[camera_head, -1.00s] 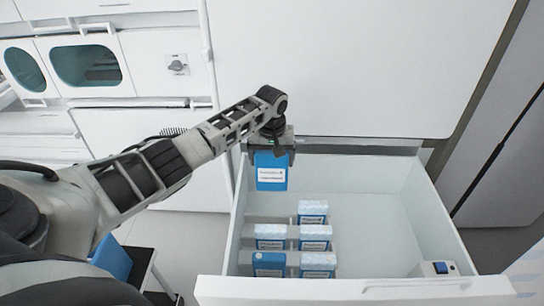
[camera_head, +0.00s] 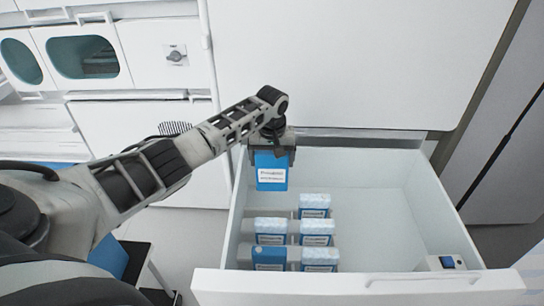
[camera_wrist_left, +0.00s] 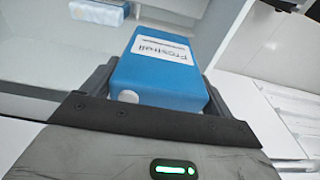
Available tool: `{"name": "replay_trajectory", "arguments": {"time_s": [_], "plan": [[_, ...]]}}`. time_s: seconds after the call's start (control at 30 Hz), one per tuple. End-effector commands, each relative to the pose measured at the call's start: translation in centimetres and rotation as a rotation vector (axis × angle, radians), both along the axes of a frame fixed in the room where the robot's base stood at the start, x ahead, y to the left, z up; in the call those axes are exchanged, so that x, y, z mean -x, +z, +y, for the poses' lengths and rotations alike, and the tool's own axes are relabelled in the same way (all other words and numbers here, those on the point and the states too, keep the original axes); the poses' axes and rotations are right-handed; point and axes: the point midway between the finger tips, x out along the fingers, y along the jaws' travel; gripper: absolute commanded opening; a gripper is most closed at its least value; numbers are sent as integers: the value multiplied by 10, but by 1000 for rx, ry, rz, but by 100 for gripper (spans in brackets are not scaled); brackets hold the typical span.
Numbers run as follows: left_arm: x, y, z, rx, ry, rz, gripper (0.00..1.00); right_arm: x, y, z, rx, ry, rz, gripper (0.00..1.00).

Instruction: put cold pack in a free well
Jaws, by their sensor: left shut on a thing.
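My left gripper (camera_head: 272,150) is shut on a blue cold pack (camera_head: 271,175) with a white label. It holds the pack hanging down over the back left of the open drawer (camera_head: 385,240). In the left wrist view, the cold pack (camera_wrist_left: 158,68) sits between the two dark fingers. Wells in the drawer's left part hold several packs: a frosted one at the back right (camera_head: 314,206), frosted ones in the middle row (camera_head: 271,231), and a plain blue one at the front left (camera_head: 269,257). The back left well, below the held pack, looks empty, though partly hidden. My right gripper is not in view.
The right part of the drawer is bare except for a small box with a blue switch (camera_head: 446,263) at the front right. A white cabinet front (camera_head: 330,70) rises behind the drawer. A blue-topped stand (camera_head: 135,260) is left of the drawer.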

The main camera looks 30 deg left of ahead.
Motion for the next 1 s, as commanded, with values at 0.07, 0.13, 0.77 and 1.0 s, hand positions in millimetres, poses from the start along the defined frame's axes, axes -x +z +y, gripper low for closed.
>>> {"name": "replay_trajectory", "arguments": {"time_s": [0.07, 0.13, 0.77, 1.0], "plan": [[0, -5, 0, 0, 1, -1, 59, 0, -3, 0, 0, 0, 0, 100], [0, -8, 0, 2, 1, -1, 59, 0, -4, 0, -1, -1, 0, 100], [0, -40, -1, 1, 0, -2, 59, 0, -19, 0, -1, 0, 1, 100], [0, -52, -1, 2, 0, -1, 59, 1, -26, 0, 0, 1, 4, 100]]}}
